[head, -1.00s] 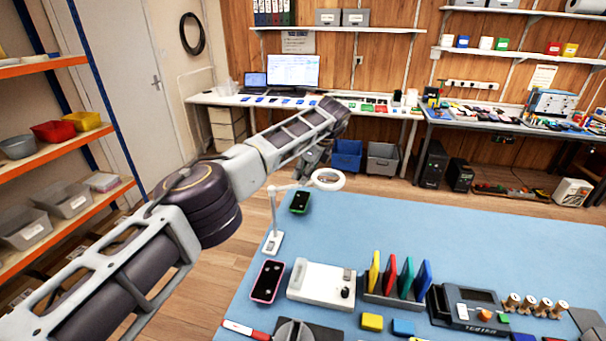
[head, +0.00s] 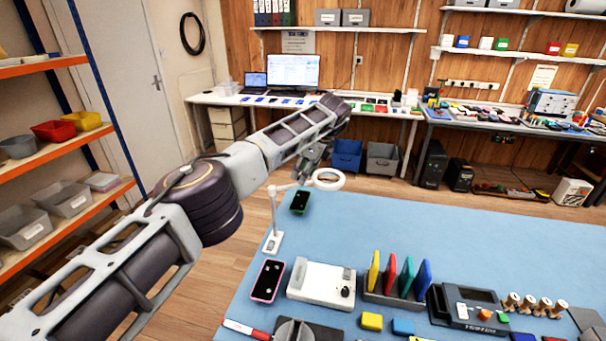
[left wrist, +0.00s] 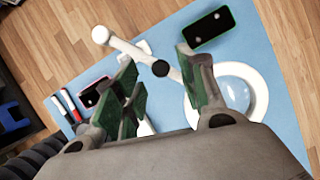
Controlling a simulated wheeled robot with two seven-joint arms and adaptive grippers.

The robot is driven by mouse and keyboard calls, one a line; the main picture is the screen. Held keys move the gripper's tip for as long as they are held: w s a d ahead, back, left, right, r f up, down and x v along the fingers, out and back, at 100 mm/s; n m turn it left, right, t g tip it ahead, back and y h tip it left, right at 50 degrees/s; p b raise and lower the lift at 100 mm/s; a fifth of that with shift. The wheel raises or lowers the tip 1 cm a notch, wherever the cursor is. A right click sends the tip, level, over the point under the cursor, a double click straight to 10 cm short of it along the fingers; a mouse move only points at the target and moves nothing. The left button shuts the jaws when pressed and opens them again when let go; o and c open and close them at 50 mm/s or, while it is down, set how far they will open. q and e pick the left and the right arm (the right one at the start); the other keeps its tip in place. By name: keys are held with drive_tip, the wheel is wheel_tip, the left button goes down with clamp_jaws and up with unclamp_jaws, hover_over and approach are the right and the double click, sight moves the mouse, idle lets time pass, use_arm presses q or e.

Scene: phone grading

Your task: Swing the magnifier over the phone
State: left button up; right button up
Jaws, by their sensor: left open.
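The white magnifier (head: 342,181) stands at the left edge of the blue mat, with its ring lens out to the right of its base (head: 272,243). A green-edged phone (head: 300,202) lies behind the base, and a pink-edged phone (head: 267,281) lies in front of it. My left gripper (head: 313,163) is open beside the magnifier's ring. In the left wrist view, the magnifier's arm (left wrist: 127,48) and black knob pass between the green finger pads, with the ring (left wrist: 262,95) to the right. The green-edged phone (left wrist: 208,27) is above the ring there. My right gripper is not in view.
A white box device (head: 318,284), a rack of coloured cards (head: 395,290) and a tester (head: 465,308) stand along the mat's front. A red-and-white pen (head: 246,330) lies near the front left edge. The mat (head: 460,235) is clear at the middle and back right.

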use_arm(q)
drive_tip(key=v, duration=0.6)
drive_tip(key=shift+r, duration=0.2)
drive_tip(key=shift+d, duration=0.15)
